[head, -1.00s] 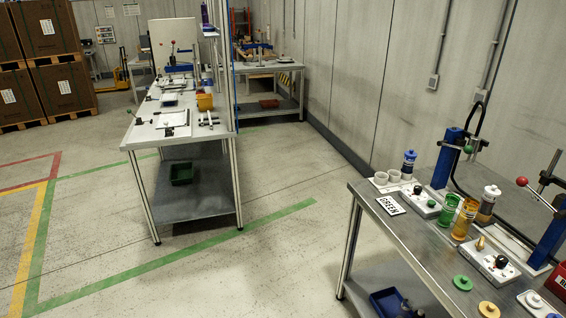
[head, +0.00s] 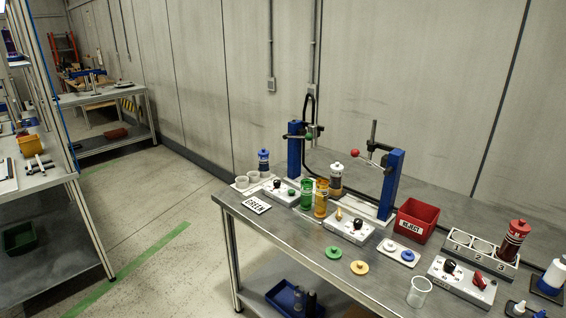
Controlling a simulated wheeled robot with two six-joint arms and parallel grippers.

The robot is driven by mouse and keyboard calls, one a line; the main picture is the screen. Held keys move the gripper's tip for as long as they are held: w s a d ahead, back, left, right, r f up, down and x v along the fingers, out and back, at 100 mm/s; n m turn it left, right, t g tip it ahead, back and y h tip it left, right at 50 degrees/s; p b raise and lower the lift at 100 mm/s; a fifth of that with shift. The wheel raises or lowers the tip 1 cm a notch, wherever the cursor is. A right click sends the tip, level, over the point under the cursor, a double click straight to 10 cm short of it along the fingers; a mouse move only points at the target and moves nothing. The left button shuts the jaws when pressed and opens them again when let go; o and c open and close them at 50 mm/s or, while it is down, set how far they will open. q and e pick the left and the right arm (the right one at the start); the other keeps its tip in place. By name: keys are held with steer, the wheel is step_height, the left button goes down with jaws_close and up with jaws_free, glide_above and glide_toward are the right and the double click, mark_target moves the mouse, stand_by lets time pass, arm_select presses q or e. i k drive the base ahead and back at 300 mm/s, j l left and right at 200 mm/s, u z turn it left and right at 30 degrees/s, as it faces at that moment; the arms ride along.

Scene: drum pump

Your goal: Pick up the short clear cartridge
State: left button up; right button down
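A short clear cup-shaped cartridge (head: 419,291) stands upright near the front edge of the steel bench (head: 290,235), at the lower right of the head view. It looks empty and open at the top. Two pale translucent cups (head: 241,183) sit on a white base at the bench's left end; I cannot tell whether they are cartridges too. Neither of my grippers shows in the head view.
Green (head: 307,195) and amber (head: 321,199) cylinders stand by the blue posts. A control box (head: 461,280) is right of the clear cartridge; a red reject bin (head: 416,220) is behind it. Green (head: 333,252) and yellow (head: 359,267) discs lie to its left.

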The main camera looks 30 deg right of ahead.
mark_target(335, 178)
steer(key=z, duration=1.25)
